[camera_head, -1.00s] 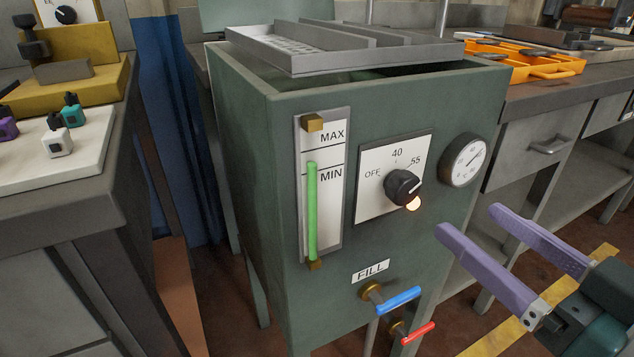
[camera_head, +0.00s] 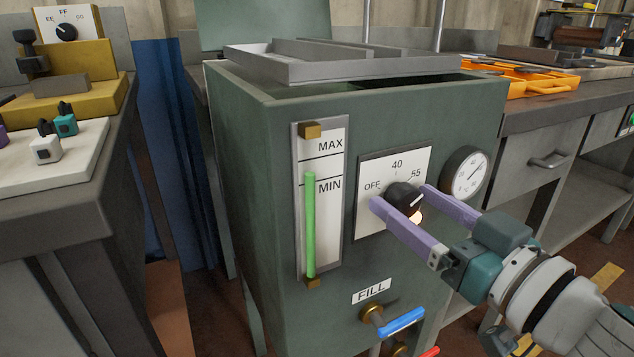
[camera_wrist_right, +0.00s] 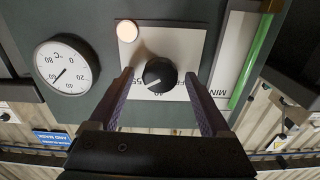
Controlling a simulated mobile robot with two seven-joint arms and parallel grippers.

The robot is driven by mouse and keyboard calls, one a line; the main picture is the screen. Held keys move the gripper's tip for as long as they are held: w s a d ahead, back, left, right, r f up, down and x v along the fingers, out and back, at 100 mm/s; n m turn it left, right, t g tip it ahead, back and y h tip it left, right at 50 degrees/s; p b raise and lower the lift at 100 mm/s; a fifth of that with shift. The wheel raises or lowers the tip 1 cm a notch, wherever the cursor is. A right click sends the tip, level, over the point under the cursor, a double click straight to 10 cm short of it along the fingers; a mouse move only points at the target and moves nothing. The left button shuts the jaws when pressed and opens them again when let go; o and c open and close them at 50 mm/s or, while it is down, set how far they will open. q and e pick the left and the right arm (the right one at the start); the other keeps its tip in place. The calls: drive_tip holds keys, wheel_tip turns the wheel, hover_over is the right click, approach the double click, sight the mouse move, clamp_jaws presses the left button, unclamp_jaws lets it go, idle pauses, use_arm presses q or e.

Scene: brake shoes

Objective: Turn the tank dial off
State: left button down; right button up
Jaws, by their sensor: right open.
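The tank dial (camera_head: 404,196) is a round black knob on a white plate marked OFF, 40 and 55, on the front of the green tank (camera_head: 260,200). Its white pointer line aims up and right, towards 55. A small lamp (camera_head: 416,217) below it glows. My right gripper (camera_head: 402,194) is open, with its purple fingers on either side of the dial. In the right wrist view the dial (camera_wrist_right: 160,75) sits between the spread fingertips (camera_wrist_right: 158,78), with gaps on both sides. My left gripper is not in view.
A temperature gauge (camera_head: 465,173) is right of the dial, close to one finger. A level gauge (camera_head: 321,200) is to the left. A blue-handled valve (camera_head: 401,321) sticks out below, by the FILL label (camera_head: 371,291). A grey tray (camera_head: 300,66) lies on top of the tank.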

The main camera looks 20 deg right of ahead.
clamp_jaws()
idle(0.6)
